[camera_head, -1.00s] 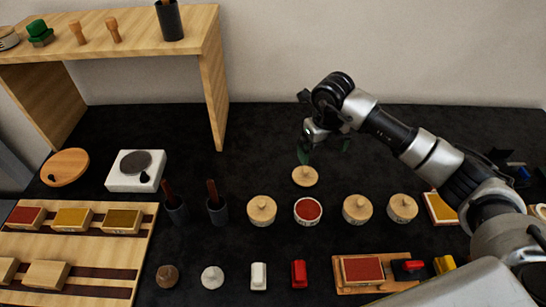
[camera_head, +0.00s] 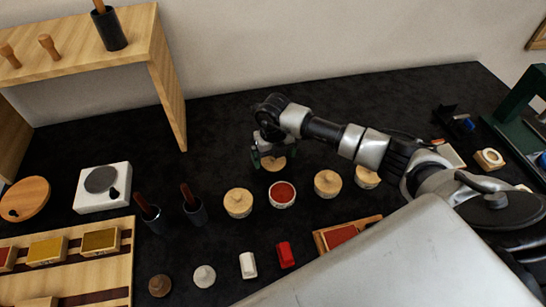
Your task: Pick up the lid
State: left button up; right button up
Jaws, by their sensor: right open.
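The round wooden lid (camera_head: 274,165) lies on the black table, just behind an open pot with red contents (camera_head: 282,194). My right gripper (camera_head: 270,159) points down over the lid. Its dark green fingers are open, and the gripper hides the back part of the lid. I cannot tell whether the fingers touch it. My left gripper is not in view.
Lidded wooden pots (camera_head: 238,202) (camera_head: 328,183) stand on both sides of the open pot. Dark cups (camera_head: 195,210) with sticks are at left. Small stamps (camera_head: 204,276) line the front. The table behind the gripper is clear.

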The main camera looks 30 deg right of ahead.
jog(key=shift+f, duration=0.7)
jog(key=c, duration=0.9)
jog(key=shift+r, duration=0.2)
